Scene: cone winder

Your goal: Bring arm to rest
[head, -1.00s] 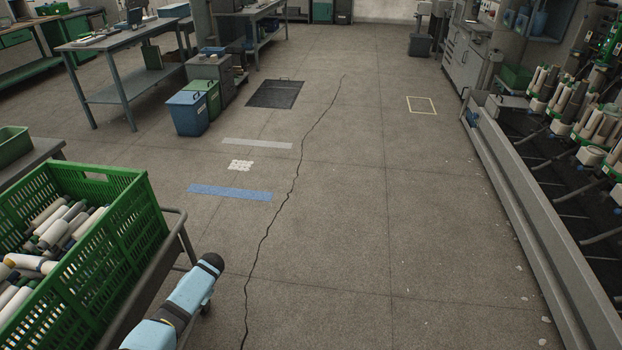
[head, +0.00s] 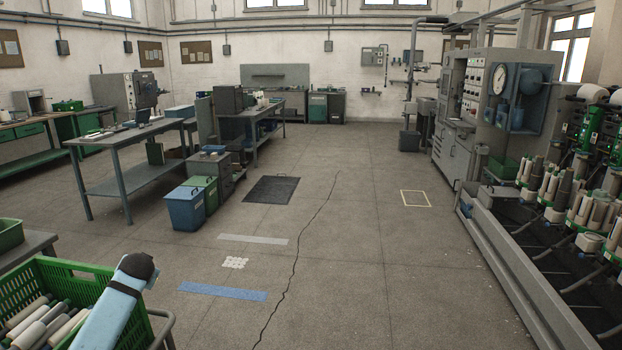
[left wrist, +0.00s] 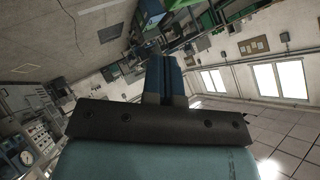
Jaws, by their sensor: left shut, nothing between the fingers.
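My left arm (head: 115,305), light blue with a black end, rises at the lower left of the head view, in front of the green crate. Its gripper cannot be made out there. In the left wrist view my left gripper (left wrist: 164,70) has its two blue fingers together, with nothing between them. That view looks out over the room at a steep tilt, with no object close to the fingertips. My right gripper is in neither view.
A green crate (head: 40,279) of bobbins and tubes stands at the lower left, close to my left arm. The winding machine (head: 520,275) lines the right side. Blue bin (head: 185,209) and green bin (head: 203,187) stand left of centre. The middle floor is clear.

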